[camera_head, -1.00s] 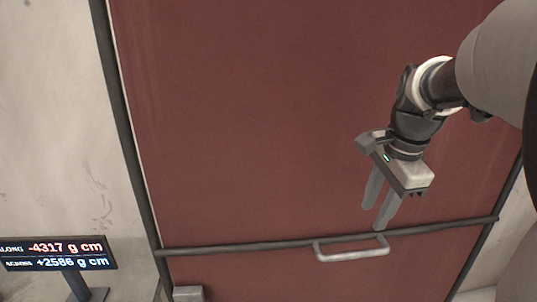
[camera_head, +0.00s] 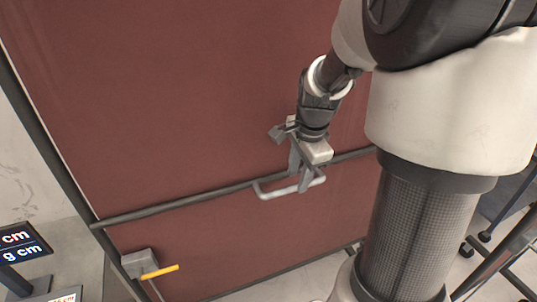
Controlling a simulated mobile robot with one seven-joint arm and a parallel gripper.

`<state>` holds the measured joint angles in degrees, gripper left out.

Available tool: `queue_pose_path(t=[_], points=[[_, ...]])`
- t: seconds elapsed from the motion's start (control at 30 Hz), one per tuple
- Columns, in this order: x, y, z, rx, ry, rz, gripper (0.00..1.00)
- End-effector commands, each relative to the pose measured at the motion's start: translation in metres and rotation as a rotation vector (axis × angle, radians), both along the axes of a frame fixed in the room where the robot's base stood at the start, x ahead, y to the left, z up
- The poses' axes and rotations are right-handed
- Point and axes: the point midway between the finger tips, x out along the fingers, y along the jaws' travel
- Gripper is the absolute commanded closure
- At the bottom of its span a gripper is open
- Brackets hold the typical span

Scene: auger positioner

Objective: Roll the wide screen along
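The wide screen (camera_head: 170,110) is a tall dark-red panel in a dark frame, filling the left and middle of the head view. A dark crossbar (camera_head: 190,207) runs over its lower part. A pale loop handle (camera_head: 272,193) juts from the crossbar. My gripper (camera_head: 299,182) points down at the right part of this handle. Its two fingers show a gap between them and overlap the handle in the picture; whether they touch it, I cannot tell.
A grey box with a yellow lever (camera_head: 160,272) sits at the screen's lower left. A display (camera_head: 22,244) stands at the left edge, partly cut off. Dark wheeled frames (camera_head: 485,237) stand at the right. Bare floor (camera_head: 300,277) shows below the screen.

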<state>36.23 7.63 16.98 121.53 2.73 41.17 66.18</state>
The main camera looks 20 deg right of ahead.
Motion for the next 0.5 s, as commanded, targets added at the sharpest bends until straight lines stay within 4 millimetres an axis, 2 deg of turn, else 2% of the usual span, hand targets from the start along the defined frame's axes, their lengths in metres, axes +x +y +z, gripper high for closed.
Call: queue_pose_path(t=[0.03,0.2,0.5], points=[[0.001,0.000,-0.009,0.001,0.003,0.000,0.66],[0.004,0.000,-0.022,0.000,0.001,0.001,0.66],[0.005,0.000,-0.025,-0.001,-0.001,0.001,0.66]])
